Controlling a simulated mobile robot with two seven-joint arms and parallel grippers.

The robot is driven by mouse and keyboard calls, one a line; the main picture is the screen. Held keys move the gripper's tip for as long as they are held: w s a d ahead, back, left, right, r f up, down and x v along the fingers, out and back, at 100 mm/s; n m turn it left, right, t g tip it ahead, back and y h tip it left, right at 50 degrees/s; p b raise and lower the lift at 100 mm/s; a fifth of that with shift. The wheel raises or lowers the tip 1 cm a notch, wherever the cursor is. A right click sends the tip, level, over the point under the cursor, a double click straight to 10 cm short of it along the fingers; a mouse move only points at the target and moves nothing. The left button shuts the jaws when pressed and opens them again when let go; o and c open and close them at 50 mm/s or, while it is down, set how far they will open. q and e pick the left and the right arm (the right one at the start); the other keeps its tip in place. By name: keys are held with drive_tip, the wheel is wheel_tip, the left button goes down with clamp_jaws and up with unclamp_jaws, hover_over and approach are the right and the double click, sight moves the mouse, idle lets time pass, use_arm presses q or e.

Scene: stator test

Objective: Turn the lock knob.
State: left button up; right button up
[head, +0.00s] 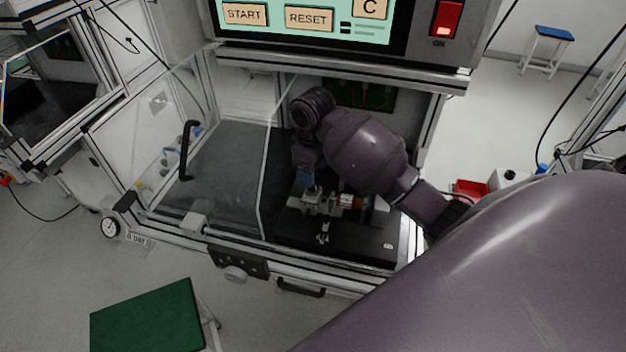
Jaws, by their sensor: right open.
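My right arm reaches from the right into the open side of a framed test cabinet. My right gripper (307,180) points down, open, just above a small metal fixture (318,201). I cannot pick out the lock knob for certain; the gripper and arm hide part of the fixture. Whether the fingers touch anything is too small to tell. My left gripper is out of view.
A clear door panel with a black handle (187,150) covers the cabinet's left half. A control screen (300,22) and red switch (446,18) overhang the opening. A green-topped stool (148,318) stands in front. A red bin (470,189) lies to the right.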

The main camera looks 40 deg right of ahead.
drive_tip(key=shift+f, duration=2.1)
drive_tip(key=c, duration=0.9)
